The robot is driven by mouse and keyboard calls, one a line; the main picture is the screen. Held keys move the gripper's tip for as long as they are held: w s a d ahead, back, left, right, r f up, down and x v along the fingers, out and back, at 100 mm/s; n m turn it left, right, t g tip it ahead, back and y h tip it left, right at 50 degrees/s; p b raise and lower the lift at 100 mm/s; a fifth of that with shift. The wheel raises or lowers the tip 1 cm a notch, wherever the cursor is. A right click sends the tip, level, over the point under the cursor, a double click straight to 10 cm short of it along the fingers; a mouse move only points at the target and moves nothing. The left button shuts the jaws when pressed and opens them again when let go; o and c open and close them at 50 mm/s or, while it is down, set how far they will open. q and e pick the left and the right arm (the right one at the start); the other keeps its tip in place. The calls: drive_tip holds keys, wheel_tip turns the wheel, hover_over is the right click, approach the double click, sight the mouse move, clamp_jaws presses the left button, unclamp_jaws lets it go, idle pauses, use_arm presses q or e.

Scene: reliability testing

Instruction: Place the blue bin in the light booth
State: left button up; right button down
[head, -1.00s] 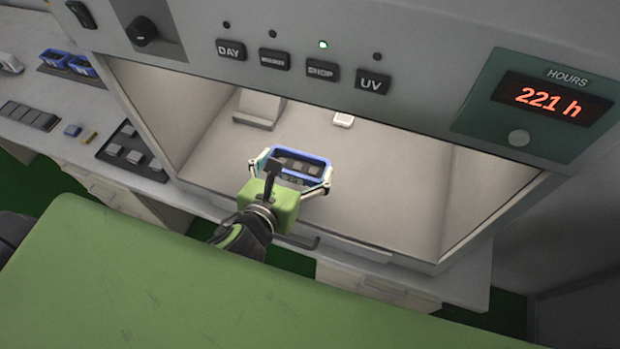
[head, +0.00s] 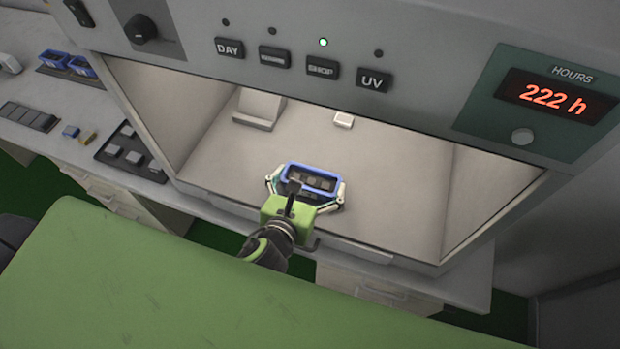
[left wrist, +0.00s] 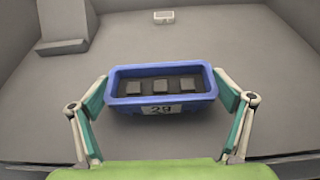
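The blue bin (head: 310,188) is in the front part of the light booth (head: 390,190), over its pale floor. The left wrist view shows the bin (left wrist: 163,88) upright, with several small dark blocks inside and a label reading 29 on its near wall. My left gripper (head: 306,190) reaches in from the front, its fingers against the bin's two ends; they also show in the left wrist view (left wrist: 161,84). It is shut on the bin. I cannot tell whether the bin's base touches the floor. My right gripper is out of view.
A grey angled stand (head: 258,108) and a small white block (head: 343,121) sit at the back of the booth. Side walls and the overhead control panel (head: 300,50) bound the opening.

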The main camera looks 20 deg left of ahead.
use_arm(q)
drive_tip(key=shift+r, duration=0.15)
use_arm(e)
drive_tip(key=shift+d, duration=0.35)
use_arm(q)
drive_tip(key=b+v, duration=0.1)
drive_tip(key=v, duration=1.1)
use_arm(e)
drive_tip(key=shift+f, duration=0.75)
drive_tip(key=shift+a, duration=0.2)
use_arm(q)
drive_tip(key=shift+a, duration=0.1)
